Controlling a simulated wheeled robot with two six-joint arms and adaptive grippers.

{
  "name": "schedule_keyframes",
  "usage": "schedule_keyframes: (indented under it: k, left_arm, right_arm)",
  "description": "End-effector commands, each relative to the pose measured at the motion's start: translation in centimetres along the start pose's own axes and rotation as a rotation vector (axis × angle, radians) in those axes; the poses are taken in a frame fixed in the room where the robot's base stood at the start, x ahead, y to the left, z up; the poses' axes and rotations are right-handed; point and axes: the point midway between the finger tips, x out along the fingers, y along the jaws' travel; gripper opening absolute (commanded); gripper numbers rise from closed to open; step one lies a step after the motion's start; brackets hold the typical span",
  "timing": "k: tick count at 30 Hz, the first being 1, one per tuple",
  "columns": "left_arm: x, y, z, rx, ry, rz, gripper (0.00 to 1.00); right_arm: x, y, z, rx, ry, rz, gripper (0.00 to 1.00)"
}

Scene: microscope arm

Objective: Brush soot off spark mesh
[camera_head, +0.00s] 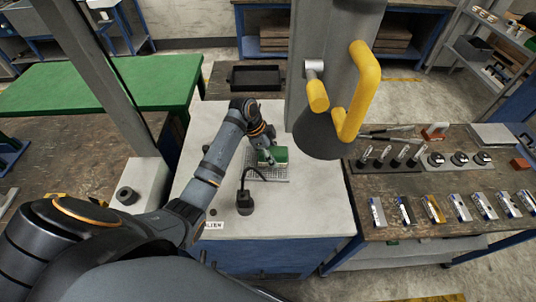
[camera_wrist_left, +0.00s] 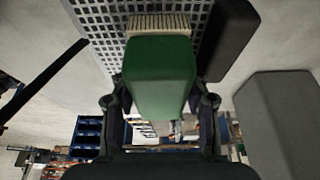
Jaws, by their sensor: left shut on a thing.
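My left gripper (camera_head: 262,148) reaches over the pale bench top. It is shut on a green brush (camera_head: 276,155). In the left wrist view the green brush block (camera_wrist_left: 158,75) sits between the fingers of the gripper (camera_wrist_left: 160,105), with pale bristles (camera_wrist_left: 158,24) at its far end. The grey spark mesh (camera_head: 266,177) lies on the bench under the brush; its perforated surface also fills the top of the left wrist view (camera_wrist_left: 98,18). The bristles overlap the mesh, but I cannot tell whether they touch it. My right gripper is out of view.
A black stand (camera_head: 244,203) with a thin curved rod is close to the mesh. A large grey column with a yellow handle (camera_head: 362,85) hangs to the right. A black tray (camera_head: 255,76) lies behind. The side table (camera_head: 385,215) at right holds several small items.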

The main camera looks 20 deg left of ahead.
Motion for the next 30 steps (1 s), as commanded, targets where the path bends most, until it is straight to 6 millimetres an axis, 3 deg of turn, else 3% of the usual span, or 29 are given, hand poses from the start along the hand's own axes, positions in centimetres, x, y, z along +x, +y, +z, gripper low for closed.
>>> schedule_keyframes:
  k: [10, 19, 30]
  left_arm:
    - [-0.2, 0.0, 0.4, -0.001, -0.003, 0.001, 0.21]
    - [-1.1, 0.0, 2.3, -0.001, -0.003, 0.001, 0.21]
    - [-1.1, 0.0, 2.6, -0.001, -0.002, 0.001, 0.21]
  right_arm:
    - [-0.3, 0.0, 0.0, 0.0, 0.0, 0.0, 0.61]
    - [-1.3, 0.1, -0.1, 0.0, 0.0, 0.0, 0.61]
    - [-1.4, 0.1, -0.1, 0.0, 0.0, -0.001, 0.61]
